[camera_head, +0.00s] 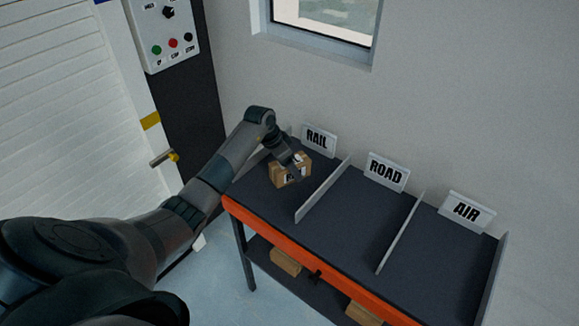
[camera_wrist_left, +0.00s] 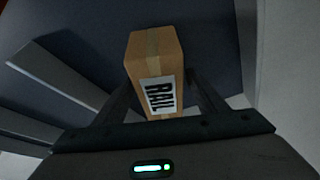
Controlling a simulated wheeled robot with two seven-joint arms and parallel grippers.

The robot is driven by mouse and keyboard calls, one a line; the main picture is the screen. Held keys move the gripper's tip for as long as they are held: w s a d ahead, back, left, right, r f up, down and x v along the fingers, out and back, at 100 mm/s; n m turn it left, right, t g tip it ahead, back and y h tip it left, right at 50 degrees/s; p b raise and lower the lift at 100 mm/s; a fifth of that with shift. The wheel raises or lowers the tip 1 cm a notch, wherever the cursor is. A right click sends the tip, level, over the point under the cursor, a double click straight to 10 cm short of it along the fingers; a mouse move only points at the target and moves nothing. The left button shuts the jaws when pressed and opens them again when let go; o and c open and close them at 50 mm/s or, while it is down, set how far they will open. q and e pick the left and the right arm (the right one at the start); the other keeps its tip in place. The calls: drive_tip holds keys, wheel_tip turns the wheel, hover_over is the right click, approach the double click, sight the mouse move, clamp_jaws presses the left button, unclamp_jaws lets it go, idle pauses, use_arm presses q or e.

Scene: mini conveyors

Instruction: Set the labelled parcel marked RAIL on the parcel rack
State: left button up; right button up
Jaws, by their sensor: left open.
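The parcel (camera_head: 290,172) is a brown cardboard box. It stands on the dark top of the parcel rack (camera_head: 340,235), in the left compartment in front of the RAIL sign (camera_head: 318,140). In the left wrist view the parcel (camera_wrist_left: 155,60) shows a white label reading RAIL and a tape strip. My left gripper (camera_head: 292,172) is at the parcel, its open fingers (camera_wrist_left: 160,95) on either side of it. I cannot tell whether the fingers touch it. My right gripper is in neither view.
Dividers (camera_head: 322,190) separate the RAIL compartment from the empty ROAD (camera_head: 386,172) and AIR (camera_head: 466,209) compartments. Brown boxes (camera_head: 285,262) lie on the lower shelf. A wall with a window stands behind. A white shutter (camera_head: 60,110) and control panel (camera_head: 168,35) are at the left.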

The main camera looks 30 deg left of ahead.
use_arm(q)
drive_tip(key=b+v, duration=0.2)
drive_tip(key=v, duration=0.9)
drive_tip(key=shift+s+a+r, duration=0.1)
drive_tip(key=shift+s+r, duration=0.05)
drive_tip(key=shift+r, duration=0.2)
idle(1.5)
